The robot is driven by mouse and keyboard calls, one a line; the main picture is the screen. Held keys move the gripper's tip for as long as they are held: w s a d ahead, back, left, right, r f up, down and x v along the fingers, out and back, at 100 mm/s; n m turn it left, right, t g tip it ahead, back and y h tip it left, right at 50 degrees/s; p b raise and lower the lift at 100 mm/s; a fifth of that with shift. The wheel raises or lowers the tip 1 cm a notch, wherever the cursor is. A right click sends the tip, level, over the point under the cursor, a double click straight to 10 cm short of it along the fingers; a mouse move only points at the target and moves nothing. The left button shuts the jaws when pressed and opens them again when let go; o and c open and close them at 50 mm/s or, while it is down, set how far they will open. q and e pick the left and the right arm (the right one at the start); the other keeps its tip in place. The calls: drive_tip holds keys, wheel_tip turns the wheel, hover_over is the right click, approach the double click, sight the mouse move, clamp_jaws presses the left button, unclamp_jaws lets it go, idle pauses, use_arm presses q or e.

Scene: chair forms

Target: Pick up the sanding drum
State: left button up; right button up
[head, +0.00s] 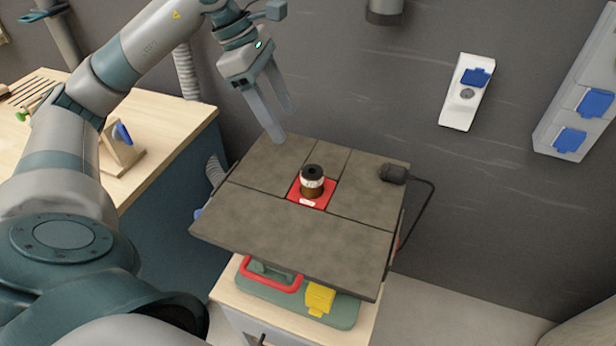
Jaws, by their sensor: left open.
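The sanding drum (312,183) is a short upright cylinder with a black top, a pale band and a brown lower part. It stands at the centre of a red square plate (318,202) set into a dark grey table (290,240). My left gripper (284,124) is open and empty. Its two long fingers point down above the far left part of the table, up and to the left of the drum and apart from it. My right gripper does not show.
A black knob-like part (393,174) with a cable sits at the table's right corner. A green case (290,299) with a red handle and yellow latch is below. A wooden bench (170,120) stands left; the wall with sockets (467,93) is behind.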

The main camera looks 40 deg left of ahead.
sight(308, 171)
use_arm(q)
drive_tip(key=shift+f, duration=0.1)
drive_tip(key=p+x, duration=0.4)
drive_tip(key=x, duration=0.7)
drive_tip(key=shift+d, duration=0.15)
drive_tip(key=shift+w+d+f, duration=0.1)
drive_tip(key=shift+w+f, duration=0.05)
drive_tip(key=shift+f, duration=0.35)
drive_tip(key=shift+p+x, duration=0.75)
drive_tip(key=shift+p, duration=0.1)
drive_tip(key=p+x, duration=0.1)
drive_tip(key=x, duration=0.2)
drive_tip(key=shift+p, duration=0.3)
drive_tip(key=shift+f, duration=0.4)
